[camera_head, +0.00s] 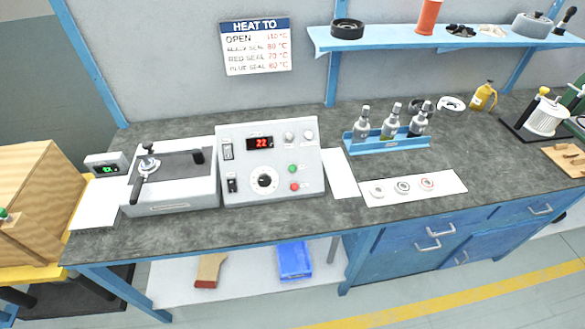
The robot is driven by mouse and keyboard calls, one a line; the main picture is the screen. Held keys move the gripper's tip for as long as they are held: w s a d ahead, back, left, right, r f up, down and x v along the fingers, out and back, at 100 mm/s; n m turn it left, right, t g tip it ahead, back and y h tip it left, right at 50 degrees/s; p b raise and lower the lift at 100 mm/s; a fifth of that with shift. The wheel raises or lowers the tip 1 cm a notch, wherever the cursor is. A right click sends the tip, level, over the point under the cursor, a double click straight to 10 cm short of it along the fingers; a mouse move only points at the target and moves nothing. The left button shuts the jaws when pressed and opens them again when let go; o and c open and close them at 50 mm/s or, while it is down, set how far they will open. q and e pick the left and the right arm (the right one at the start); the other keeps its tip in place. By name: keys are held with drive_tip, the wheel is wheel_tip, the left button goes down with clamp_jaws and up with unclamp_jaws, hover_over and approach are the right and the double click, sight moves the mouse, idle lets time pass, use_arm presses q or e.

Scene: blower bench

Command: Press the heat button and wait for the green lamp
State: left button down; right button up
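A white control box (270,161) stands on the dark bench, left of centre. Its red display (260,142) reads 22. A green round part (292,169) and a red round part (294,186) sit on its right side; I cannot tell which is the heat button. Two pale round parts (298,136) at its top right show no green glow. A black dial (265,180) is at its lower middle, with two dark switches (229,168) at its left. Neither of my grippers is in view.
A white device with a black lever (170,200) adjoins the box on the left, near a small meter with green digits (107,169). A blue rack of bottles (390,146) and a white sheet with rings (412,188) lie right. A temperature sign (256,47) hangs behind.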

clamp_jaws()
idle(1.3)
